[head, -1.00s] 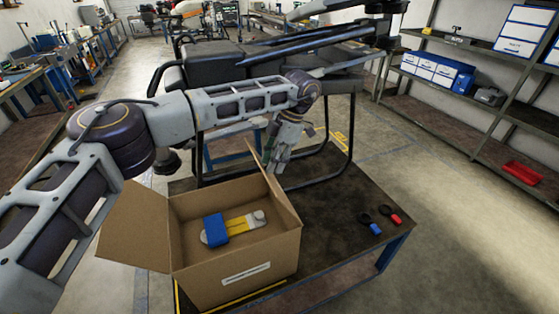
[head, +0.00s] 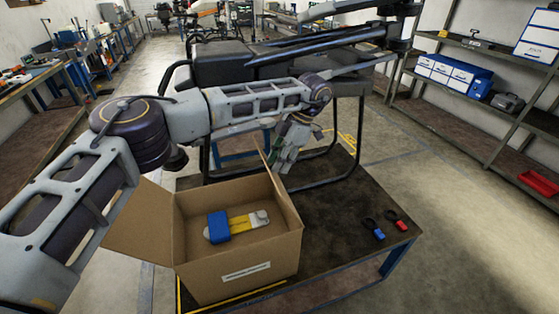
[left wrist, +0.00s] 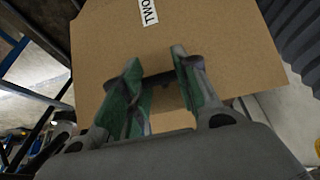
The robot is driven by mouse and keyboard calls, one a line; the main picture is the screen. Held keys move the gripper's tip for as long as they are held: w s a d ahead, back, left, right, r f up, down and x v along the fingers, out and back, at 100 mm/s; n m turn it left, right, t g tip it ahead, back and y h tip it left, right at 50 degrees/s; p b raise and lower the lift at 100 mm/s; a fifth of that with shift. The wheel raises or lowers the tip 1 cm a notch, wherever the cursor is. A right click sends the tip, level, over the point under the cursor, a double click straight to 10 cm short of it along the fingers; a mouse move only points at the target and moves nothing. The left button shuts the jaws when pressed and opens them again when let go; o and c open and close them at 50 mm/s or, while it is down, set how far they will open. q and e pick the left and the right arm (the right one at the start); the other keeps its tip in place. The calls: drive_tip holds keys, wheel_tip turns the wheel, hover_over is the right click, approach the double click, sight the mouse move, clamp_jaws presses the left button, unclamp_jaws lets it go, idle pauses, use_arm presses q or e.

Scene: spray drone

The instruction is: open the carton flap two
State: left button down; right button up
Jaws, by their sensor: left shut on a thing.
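An open brown carton (head: 195,265) stands on a low dark table, with a blue-and-yellow item (head: 230,226) lying inside it. Carton flap two (head: 266,168) rises from the right rim, seen nearly edge-on in the head view. In the left wrist view the flap (left wrist: 225,50) fills the middle and bears a white label reading "TWO" (left wrist: 149,12). My left gripper (head: 284,162) is at the flap's outer right side, its green-padded fingers (left wrist: 160,88) shut on the flap. The exact contact is partly hidden. My right gripper is not in view.
Another flap (head: 138,222) hangs open on the carton's left. A large dark drone (head: 235,65) on a black frame stands behind. Blue and red tagged items (head: 378,234) lie on the table (head: 345,215), whose right part is mostly clear. Shelves (head: 480,140) stand at right.

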use_arm(q)
drive_tip(key=shift+s+d+f, duration=0.2)
drive_tip(key=shift+s+f, duration=0.05)
drive_tip(key=shift+f, duration=0.25)
drive_tip(key=c, duration=1.2)
unclamp_jaws()
drive_tip(key=shift+o, duration=0.8)
drive_tip(key=shift+s+r, duration=0.15)
drive_tip(key=shift+w, duration=0.6)
drive_tip(key=v, duration=1.1)
drive_tip(key=shift+d+r, duration=0.25)
drive_tip(key=shift+d, duration=0.05)
